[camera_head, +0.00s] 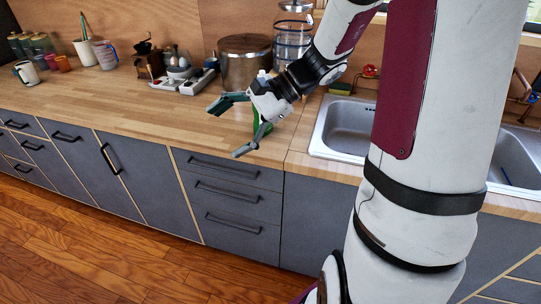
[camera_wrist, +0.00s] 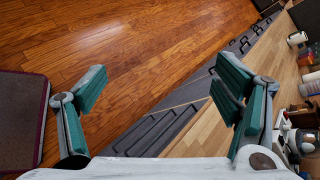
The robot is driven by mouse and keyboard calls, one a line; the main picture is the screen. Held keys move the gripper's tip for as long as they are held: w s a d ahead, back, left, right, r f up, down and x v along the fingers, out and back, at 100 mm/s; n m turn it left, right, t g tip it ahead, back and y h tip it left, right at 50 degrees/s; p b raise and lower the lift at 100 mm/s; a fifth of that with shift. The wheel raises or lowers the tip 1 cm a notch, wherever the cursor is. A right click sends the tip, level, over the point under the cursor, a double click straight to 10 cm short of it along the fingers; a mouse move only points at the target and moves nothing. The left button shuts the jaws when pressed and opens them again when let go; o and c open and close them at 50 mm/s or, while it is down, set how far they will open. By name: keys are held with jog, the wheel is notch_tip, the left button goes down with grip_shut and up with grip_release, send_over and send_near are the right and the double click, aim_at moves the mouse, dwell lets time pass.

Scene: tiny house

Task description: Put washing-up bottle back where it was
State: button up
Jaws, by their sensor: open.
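The washing-up bottle (camera_head: 256,122) is green and mostly hidden behind my gripper in the head view. Its green part shows at the wooden worktop (camera_head: 150,105), left of the sink. My gripper (camera_head: 228,128) is open, with its fingers spread towards the worktop's front edge and pointing away from the bottle. In the wrist view my gripper (camera_wrist: 160,88) has nothing between its fingers. The bottle cannot be made out in the wrist view.
A large metal pot (camera_head: 245,65) and a stacked glass container (camera_head: 293,35) stand behind my gripper. The sink (camera_head: 345,125) is to the right. Mugs, jars and a coffee grinder (camera_head: 148,62) line the back. The front worktop at left is clear.

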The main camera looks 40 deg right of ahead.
jog(key=s+a+r+n+g+h, duration=0.3)
jog(key=s+a+n+h, duration=0.25)
jog(key=s+n, duration=0.4)
jog(key=s+d+r+n+t+h, duration=0.2)
jog(key=s+r+n+t+h, duration=0.1)
jog(key=s, duration=0.7)
jog(key=shift+d+r+n+h, duration=0.3)
jog(key=shift+r+n+h, duration=0.55)
jog(key=shift+n, duration=0.8)
jog(key=shift+f, duration=0.15)
jog(key=shift+c, duration=0.3)
